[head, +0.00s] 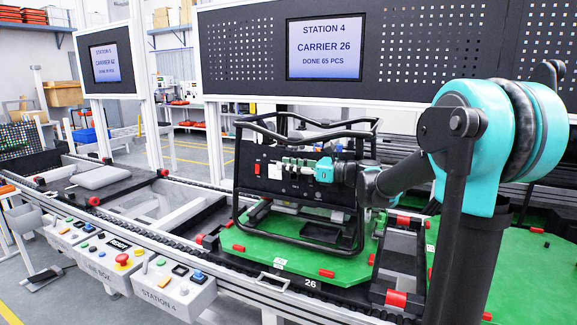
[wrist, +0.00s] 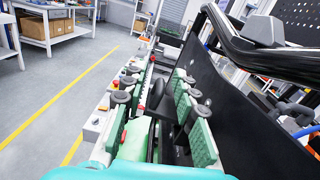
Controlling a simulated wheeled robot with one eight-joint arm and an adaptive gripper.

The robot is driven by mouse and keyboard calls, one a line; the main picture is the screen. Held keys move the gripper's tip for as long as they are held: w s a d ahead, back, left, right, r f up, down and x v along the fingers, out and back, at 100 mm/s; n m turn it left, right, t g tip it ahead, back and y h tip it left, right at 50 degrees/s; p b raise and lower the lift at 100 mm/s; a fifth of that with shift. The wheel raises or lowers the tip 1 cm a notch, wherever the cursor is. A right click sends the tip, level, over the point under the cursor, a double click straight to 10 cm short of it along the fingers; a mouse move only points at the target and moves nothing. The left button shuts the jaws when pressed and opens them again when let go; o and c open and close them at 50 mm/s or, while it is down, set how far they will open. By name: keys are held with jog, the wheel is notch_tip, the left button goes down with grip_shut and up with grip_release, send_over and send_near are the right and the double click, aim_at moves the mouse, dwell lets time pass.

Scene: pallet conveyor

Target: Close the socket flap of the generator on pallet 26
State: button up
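The generator (head: 262,186) is a black panel box inside a black tube frame, upright on the green pallet (head: 300,262) above the label 26. A red switch (head: 257,169) shows on its panel. My gripper (head: 286,164) lies sideways in front of the panel's upper part, fingers pointing left. In the wrist view, my gripper (wrist: 158,88) has its two green-padded fingers apart, with the generator's dark panel (wrist: 235,115) close on the right. A dark rounded part (wrist: 158,93) shows between the fingers; I cannot tell if it is the socket flap. No flap is clearly visible in the head view.
The frame's top bar (wrist: 265,60) runs close to my gripper on the right. Control boxes (head: 172,285) with buttons line the conveyor's front. Another carrier (head: 100,177) stands at left. The station screen (head: 325,48) reads CARRIER 26. Open floor lies left of the conveyor.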

grip_shut()
jog(key=shift+f, duration=0.1)
dwell(0.4)
jog(key=n, duration=0.2)
jog(key=f+n, duration=0.1)
jog(key=shift+s+a+f+n, duration=0.1)
jog(key=shift+s+a+n, duration=0.05)
jog(key=shift+s+n, duration=0.25)
jog(key=shift+w+d+f+n, duration=0.2)
jog(key=shift+f+n, duration=0.6)
jog(key=shift+n, duration=1.4)
jog(key=shift+w+a+f+n, duration=0.2)
jog(key=shift+f+n, duration=0.65)
jog(key=shift+n, duration=1.35)
jog(key=shift+w+d+f+n, duration=0.25)
jog(key=shift+f+n, duration=0.55)
jog(key=shift+n, duration=1.4)
jog(key=shift+w, duration=0.1)
